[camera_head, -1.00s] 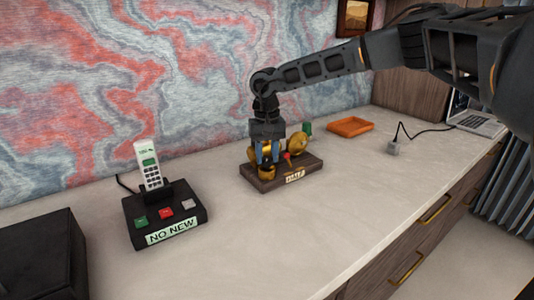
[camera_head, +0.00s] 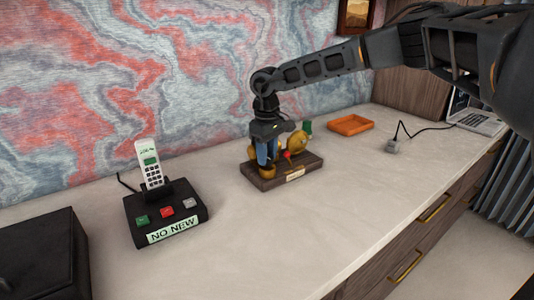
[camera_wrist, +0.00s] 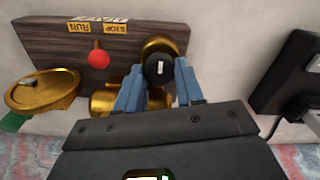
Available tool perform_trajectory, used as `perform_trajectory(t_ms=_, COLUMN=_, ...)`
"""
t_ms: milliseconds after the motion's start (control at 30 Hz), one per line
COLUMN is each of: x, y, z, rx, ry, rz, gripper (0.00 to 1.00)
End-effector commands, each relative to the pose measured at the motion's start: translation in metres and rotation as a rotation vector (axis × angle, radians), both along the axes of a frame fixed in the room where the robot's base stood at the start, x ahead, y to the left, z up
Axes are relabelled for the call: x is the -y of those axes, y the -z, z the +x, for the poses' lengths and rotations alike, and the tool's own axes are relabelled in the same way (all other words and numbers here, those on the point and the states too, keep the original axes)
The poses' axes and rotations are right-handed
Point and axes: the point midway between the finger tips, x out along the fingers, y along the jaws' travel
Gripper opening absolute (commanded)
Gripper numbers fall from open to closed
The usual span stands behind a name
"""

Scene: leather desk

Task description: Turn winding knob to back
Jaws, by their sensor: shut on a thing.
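A wooden-based device (camera_head: 262,182) stands on the desk, with brass parts on it. My gripper (camera_head: 267,160) reaches straight down over its left part, just above a brass round piece (camera_head: 267,171). In the wrist view, the blue fingertips (camera_wrist: 159,80) are shut on the winding knob, whose black round face (camera_wrist: 158,68) with a short white mark shows between them. A brass round part (camera_wrist: 163,46) lies just beyond. The red-tipped lever (camera_wrist: 98,59) stands apart from the fingers, near the RUN and STOP labels (camera_wrist: 95,28). The grip contact is partly hidden.
A brass dish (camera_wrist: 45,90) with a green piece (camera_wrist: 12,122) is beside the lever. A cordless phone (camera_head: 152,165) on a black base (camera_head: 140,230) stands left. An orange tray (camera_head: 350,125) and a cabled grey block (camera_head: 392,147) lie right. The desk front is clear.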

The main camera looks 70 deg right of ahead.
Motion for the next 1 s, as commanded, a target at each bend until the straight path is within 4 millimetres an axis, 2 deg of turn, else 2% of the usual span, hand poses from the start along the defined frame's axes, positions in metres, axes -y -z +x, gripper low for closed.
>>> perform_trajectory(t_ms=467, x=-0.0001, y=-0.0013, z=0.0007, rx=0.001, ry=-0.017, rz=0.0, gripper=0.07)
perform_trajectory(t_ms=500, x=-0.0001, y=-0.0012, z=0.0007, rx=0.001, ry=-0.017, rz=0.0, gripper=0.39)
perform_trajectory(t_ms=767, x=-0.0001, y=-0.0005, z=0.0001, rx=0.0, ry=-0.016, rz=0.0, gripper=0.63)
perform_trajectory(t_ms=1000, x=0.0001, y=-0.0013, z=0.0, rx=0.0, ry=-0.015, rz=0.0, gripper=0.63)
